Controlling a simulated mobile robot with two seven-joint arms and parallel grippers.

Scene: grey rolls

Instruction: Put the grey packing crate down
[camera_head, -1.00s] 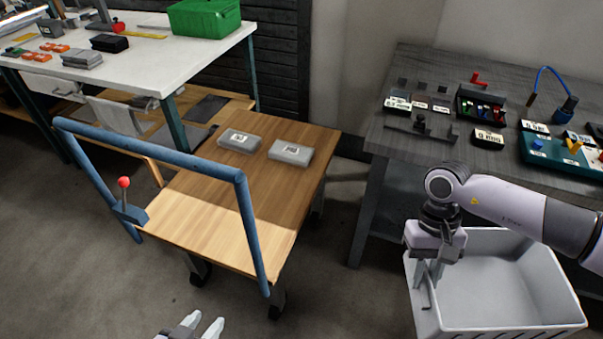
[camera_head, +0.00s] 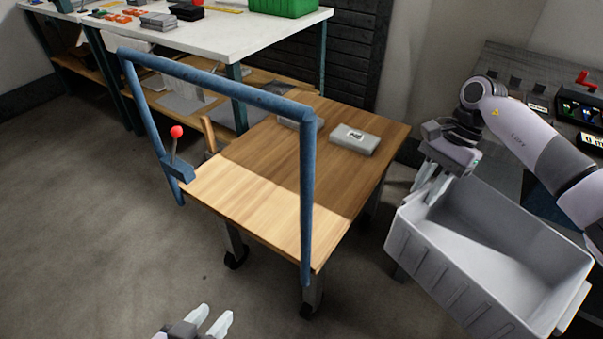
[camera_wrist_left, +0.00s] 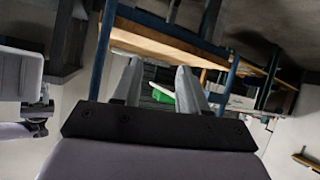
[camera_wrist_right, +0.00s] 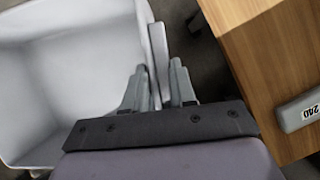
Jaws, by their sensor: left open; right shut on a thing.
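The grey packing crate (camera_head: 465,275) is at the right of the head view, off the floor, tilted in the picture and empty inside. My right gripper (camera_head: 432,188) is shut on the crate's wall at its upper left corner. In the right wrist view the fingers (camera_wrist_right: 158,88) straddle the crate's rim (camera_wrist_right: 158,55), with the crate's inside (camera_wrist_right: 75,90) to the left. My left gripper (camera_head: 212,322) is open and empty at the bottom of the head view. Its two parted fingers (camera_wrist_left: 160,85) also show in the left wrist view.
A wooden-topped cart (camera_head: 265,195) with a blue handle frame (camera_head: 308,200) stands left of the crate. Two grey packages (camera_head: 355,140) lie at its far end; its near top is clear. A dark bench (camera_head: 515,75) is behind the crate, and a white table (camera_head: 240,35) stands at the back.

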